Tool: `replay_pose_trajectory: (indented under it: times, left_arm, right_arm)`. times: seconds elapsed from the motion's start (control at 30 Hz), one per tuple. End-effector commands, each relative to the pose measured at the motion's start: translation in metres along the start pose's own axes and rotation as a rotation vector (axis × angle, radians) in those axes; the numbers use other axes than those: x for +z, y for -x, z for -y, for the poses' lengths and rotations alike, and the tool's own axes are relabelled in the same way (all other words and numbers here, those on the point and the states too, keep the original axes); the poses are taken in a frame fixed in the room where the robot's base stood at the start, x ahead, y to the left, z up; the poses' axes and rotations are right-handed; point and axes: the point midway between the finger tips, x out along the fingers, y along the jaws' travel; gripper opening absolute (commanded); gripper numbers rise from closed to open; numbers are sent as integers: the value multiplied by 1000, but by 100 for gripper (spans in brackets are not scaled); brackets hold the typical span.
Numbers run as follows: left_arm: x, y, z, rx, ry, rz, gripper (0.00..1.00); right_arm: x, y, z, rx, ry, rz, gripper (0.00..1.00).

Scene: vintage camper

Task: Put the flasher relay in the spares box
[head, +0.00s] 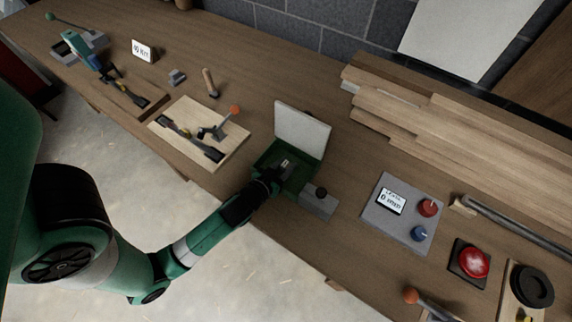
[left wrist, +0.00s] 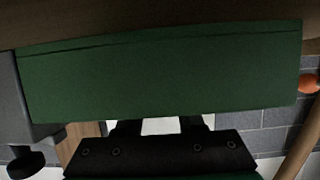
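A green box (head: 314,170) with a raised pale lid (head: 302,130) stands near the front edge of the bench; I take it as the spares box. My left gripper (head: 279,172) points down at the box, its tips at or inside the opening. A small pale thing (head: 287,162) shows by the tips; I cannot tell whether it is the flasher relay or is held. In the left wrist view the green box wall (left wrist: 160,70) hides the fingertips; the visible finger parts stand apart. My right gripper is not in view.
A grey block with a black knob (head: 319,202) adjoins the box on the right. A grey panel with red and blue knobs (head: 392,217) lies farther right. A wooden board with a lever (head: 180,118) lies left. Stacked planks (head: 450,120) fill the back right.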

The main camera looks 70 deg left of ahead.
Motion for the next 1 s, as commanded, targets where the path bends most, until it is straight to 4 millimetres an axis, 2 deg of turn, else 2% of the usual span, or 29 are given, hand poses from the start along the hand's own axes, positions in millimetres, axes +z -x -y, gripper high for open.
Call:
replay_pose_trajectory:
  times: [0.03,0.13,0.17,0.53,0.67,0.9,1.0]
  left_arm:
    - [0,0,0,0,0,1,46]
    - [0,0,0,0,0,1,64]
    - [0,0,0,0,0,2,67]
    - [-2,5,0,1,-1,3,67]
    - [-2,27,-1,3,-2,4,67]
    - [0,90,-2,8,-7,4,67]
    - [0,105,-3,8,-5,6,67]
  right_arm:
    - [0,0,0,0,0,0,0]
    - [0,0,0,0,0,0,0]
    - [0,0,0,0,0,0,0]
    - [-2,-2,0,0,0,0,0]
    - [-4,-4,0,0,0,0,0]
    - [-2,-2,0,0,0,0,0]
    - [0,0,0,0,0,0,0]
